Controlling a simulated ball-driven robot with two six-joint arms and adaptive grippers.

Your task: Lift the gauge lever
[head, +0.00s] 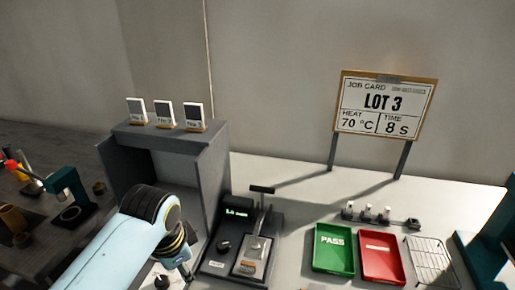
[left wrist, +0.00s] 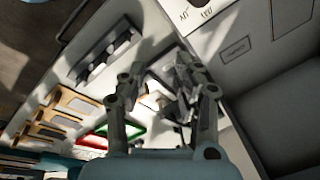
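The lever is not clear in that view. My right gripper is not in view.
A grey open-fronted cabinet (head: 210,175) stands close left of the gauge, with several small cards on top. Right of it are a green PASS tray (head: 333,229), a red tray (head: 382,238), a wire rack (head: 431,262) and a small peg rack (head: 381,217). A LOT 3 sign (head: 386,106) stands behind.

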